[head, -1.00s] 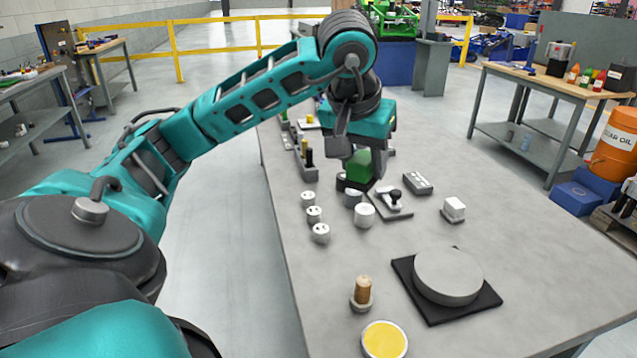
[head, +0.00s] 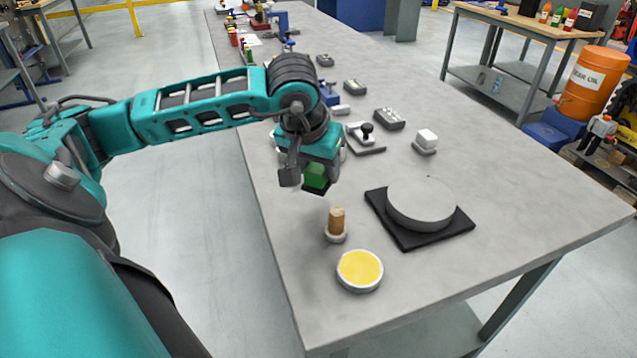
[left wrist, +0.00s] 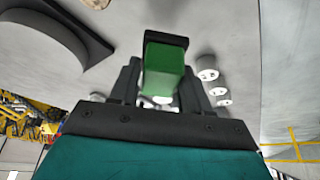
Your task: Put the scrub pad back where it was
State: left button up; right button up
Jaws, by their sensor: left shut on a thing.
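The scrub pad (head: 317,177) is a green block with a dark face. It also shows in the left wrist view (left wrist: 163,72), held between the two dark fingers. My left gripper (head: 306,180) is shut on it and holds it above the table, behind the cork-topped peg. The arm and gripper hide part of the table behind them. My right gripper is in neither view.
The grey table (head: 300,308) carries a grey disc (head: 428,203) on a black mat (head: 437,241), a cork-topped peg (head: 336,221) and a yellow-topped dish (head: 360,270). The front right tabletop is clear.

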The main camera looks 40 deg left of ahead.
aim_at(318, 187)
pick_arm(q)
jog(key=shift+f, duration=2.15)
jog(key=shift+f+b, duration=0.1)
jog(key=shift+b, duration=0.25)
jog(key=o, duration=0.6)
jog(key=shift+f, duration=0.15)
jog(key=shift+c, duration=0.2)
jog(key=o, duration=0.5)
jog(key=shift+c, duration=0.2)
